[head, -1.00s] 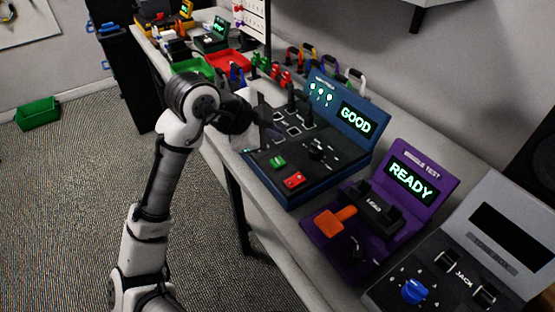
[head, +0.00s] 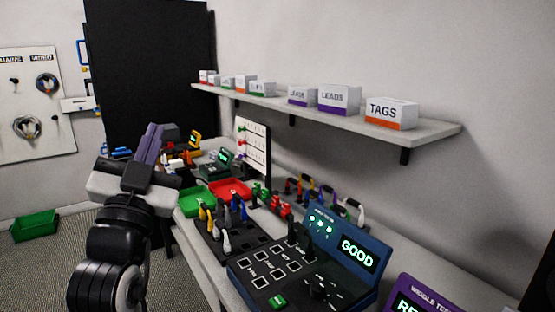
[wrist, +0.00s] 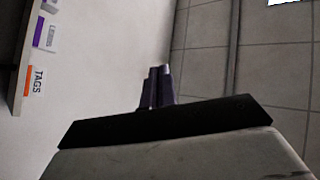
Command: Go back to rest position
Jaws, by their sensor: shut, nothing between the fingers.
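My gripper (head: 150,143) is raised in the air at the left of the head view, its fingers pointing up. The two dark purple fingers are together with nothing between them. In the wrist view my gripper (wrist: 157,72) also shows shut and empty, with wall and ceiling beyond it. It is apart from the bench and everything on it.
The bench holds a blue tester (head: 345,252) reading GOOD, a purple tester (head: 415,290), a green tray (head: 197,201) and a red tray (head: 231,188). A wall shelf (head: 440,131) carries several labelled boxes. A green bin (head: 34,226) stands on the floor at left.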

